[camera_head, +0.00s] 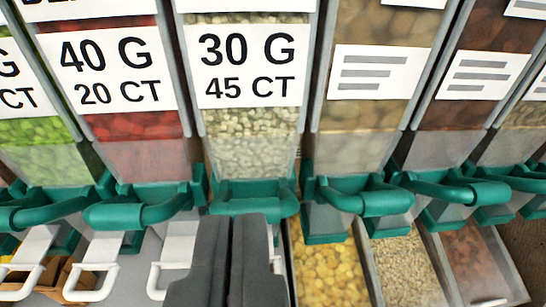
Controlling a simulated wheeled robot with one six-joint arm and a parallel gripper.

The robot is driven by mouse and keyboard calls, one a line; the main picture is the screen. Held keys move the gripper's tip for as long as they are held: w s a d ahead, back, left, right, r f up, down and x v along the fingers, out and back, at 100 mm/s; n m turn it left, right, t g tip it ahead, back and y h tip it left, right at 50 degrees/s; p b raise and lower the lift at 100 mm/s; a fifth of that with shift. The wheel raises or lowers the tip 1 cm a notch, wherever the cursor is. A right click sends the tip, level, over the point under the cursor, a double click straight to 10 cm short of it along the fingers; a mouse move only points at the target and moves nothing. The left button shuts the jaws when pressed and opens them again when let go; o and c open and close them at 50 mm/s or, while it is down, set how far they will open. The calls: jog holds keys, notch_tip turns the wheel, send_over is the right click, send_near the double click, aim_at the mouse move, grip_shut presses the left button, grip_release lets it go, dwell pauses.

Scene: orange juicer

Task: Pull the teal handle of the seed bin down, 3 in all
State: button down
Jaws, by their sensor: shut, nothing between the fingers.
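A clear seed bin (252,125) labelled "30 G 45 CT" stands in the middle, filled with pale seeds. Its teal handle (253,202) runs across the bottom front of the bin. My gripper (230,222) is shut and empty, its dark fingers pointing up toward the handle. The fingertips overlap the handle's lower edge in the picture; I cannot tell whether they touch it. Other bins in the row carry similar teal handles, including one under the "40 G 20 CT" bin (145,208) and one to the right (350,195).
Below the handles, trays of yellow pieces (325,262), pale grains (408,268) and brown pieces (470,262) lie at lower right. White scoop handles (95,270) stick out at lower left. Neighbouring handles stand close on both sides of my gripper.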

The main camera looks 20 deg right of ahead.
jog(key=shift+w+d, duration=0.15)
send_over(247, 203)
jog(key=shift+w+d+f, duration=0.1)
jog(key=shift+w+f, duration=0.1)
jog(key=shift+f, duration=0.45)
jog(key=shift+w+d+f, duration=0.1)
jog(key=shift+w+f, duration=0.05)
jog(key=shift+f, duration=0.45)
jog(key=shift+s+a+f, duration=0.2)
jog(key=shift+s+f, duration=0.3)
jog(key=shift+f, duration=0.35)
jog(key=shift+s+a+f, duration=0.15)
jog(key=shift+s+f, duration=0.3)
jog(key=shift+f, duration=0.4)
jog(key=shift+d+f+t, duration=0.1)
jog(key=shift+f+t, duration=0.1)
jog(key=shift+t, duration=0.3)
jog(key=shift+s+f, duration=0.1)
jog(key=shift+s, duration=0.05)
